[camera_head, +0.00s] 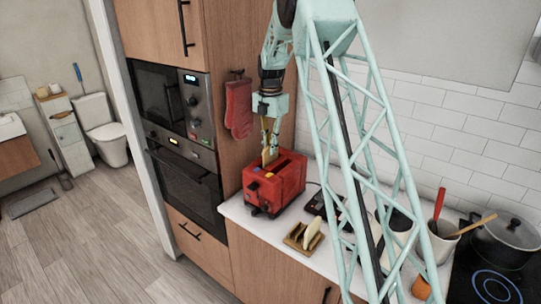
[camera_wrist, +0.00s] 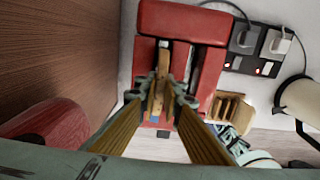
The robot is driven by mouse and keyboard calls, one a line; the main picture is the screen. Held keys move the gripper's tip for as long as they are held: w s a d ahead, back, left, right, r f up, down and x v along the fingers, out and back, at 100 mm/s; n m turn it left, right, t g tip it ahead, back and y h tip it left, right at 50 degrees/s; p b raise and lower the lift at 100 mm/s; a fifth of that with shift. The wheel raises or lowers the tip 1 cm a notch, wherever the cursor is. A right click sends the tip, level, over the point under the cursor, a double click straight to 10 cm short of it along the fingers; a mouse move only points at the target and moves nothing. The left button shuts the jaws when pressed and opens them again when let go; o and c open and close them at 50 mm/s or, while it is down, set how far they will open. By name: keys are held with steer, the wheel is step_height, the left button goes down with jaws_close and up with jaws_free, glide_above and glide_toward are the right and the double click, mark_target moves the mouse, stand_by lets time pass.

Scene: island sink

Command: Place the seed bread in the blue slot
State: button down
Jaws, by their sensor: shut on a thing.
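The red toaster (camera_head: 275,186) stands on the counter beside the oven cabinet; the wrist view shows it from above (camera_wrist: 183,22). Small yellow and blue marks show on its near top edge in the head view. My gripper (camera_head: 268,132) is above the toaster, pointing down. It is shut on a brown bread slice (camera_wrist: 162,68), seen edge-on between the fingers. The slice (camera_head: 267,157) is upright over the left part of the toaster top. I cannot tell how far it is inside a slot. The right slot looks empty.
A wooden rack (camera_head: 293,240) with a pale bread slice (camera_head: 312,230) stands in front of the toaster. A power strip (camera_wrist: 258,48) lies to the right. A red mitt (camera_head: 238,108) hangs on the cabinet side. Mugs and a pot (camera_head: 503,240) stand farther right.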

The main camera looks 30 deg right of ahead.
steer(key=shift+f, duration=1.65)
steer(key=shift+f, duration=0.15)
steer(key=c, duration=3.1)
jaws_free()
steer(key=shift+o, duration=0.2)
step_height(320, 180, up, 12)
steer(key=shift+r, duration=0.2)
